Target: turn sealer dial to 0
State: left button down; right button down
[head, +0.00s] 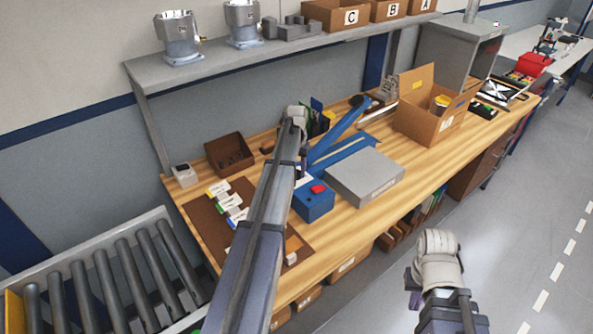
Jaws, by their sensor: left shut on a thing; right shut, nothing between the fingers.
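The blue sealer (347,151) stands on the wooden workbench, with its long blue arm raised at a slant. Its blue front box (314,207) carries a red part on top. My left arm reaches over the bench from below and hides the box's left side. Only a small dark part of my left gripper (303,171) shows, pointing down at the back of the box. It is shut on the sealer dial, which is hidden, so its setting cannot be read. My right gripper (413,296) is shut and empty, over the floor in front of the bench, mostly covered by its own wrist.
A grey box (365,178) lies right beside the sealer. An open cardboard carton (430,113) stands further right. A brown mat (207,208) with cards and a brown bin (229,154) are on the left. A shelf (280,49) runs above; a roller conveyor (110,275) stands lower left.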

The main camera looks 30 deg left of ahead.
pick_arm(q)
jog(key=n, duration=0.7)
dwell(0.6)
jog(key=shift+c, duration=1.9)
grip_release()
jog(key=shift+r, duration=0.15)
notch_tip(320, 180, up, 8)
jog(key=p, duration=0.8)
jog(key=shift+f, duration=0.2)
